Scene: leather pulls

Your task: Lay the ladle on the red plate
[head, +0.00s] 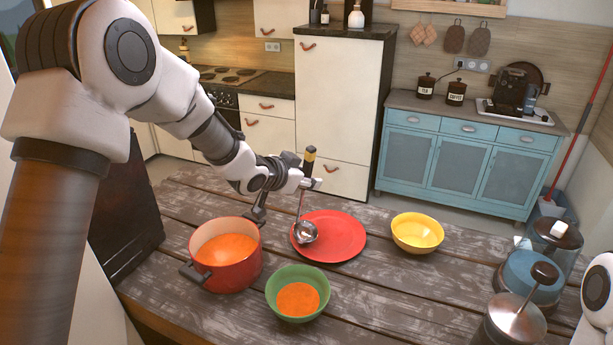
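The ladle (306,231) has a steel bowl, a thin shaft and a dark handle with a yellow band. It hangs roughly upright with its bowl low over the left part of the red plate (343,238); I cannot tell whether the bowl touches the plate. My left gripper (311,183) is shut on the ladle's handle, above the plate's left side. The plate lies flat on the wooden table and holds nothing else. Only a white part of my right arm shows at the right edge; its gripper is out of view.
A red pot (228,274) of orange soup stands left of the plate. A green bowl (297,313) with soup is in front, and an empty yellow bowl (417,246) is to the right. A French press (512,322) and a glass kettle (532,272) stand at the table's right.

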